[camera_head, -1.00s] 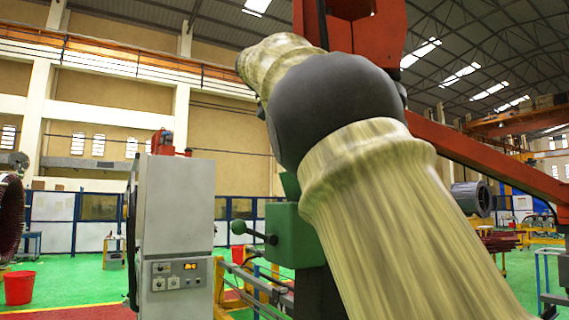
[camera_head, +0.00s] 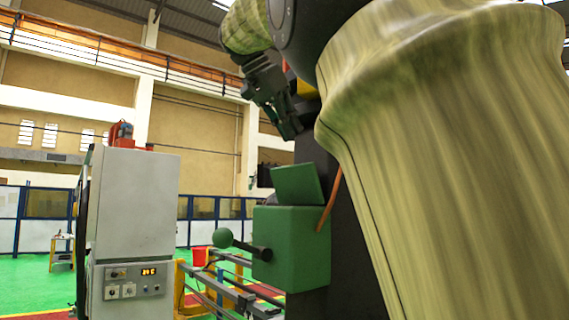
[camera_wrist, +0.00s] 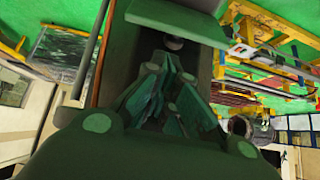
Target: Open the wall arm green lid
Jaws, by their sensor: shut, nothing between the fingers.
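The green box (camera_head: 291,250) on the dark column stands in the middle of the head view. Its green lid (camera_head: 297,184) is raised and tilted up above the box top. A lever with a green ball (camera_head: 223,237) sticks out to its left. My gripper (camera_head: 291,131) hangs above the lid, pointing down, with a visible gap between them. It also shows in the wrist view (camera_wrist: 168,85), its fingers shut and empty. In that view a green panel (camera_wrist: 178,18), apparently the lid, lies beyond the fingertips. My arm hides the right side of the column.
A grey control cabinet (camera_head: 137,210) stands to the left of the box. Yellow and grey rails (camera_head: 225,290) run low between them.

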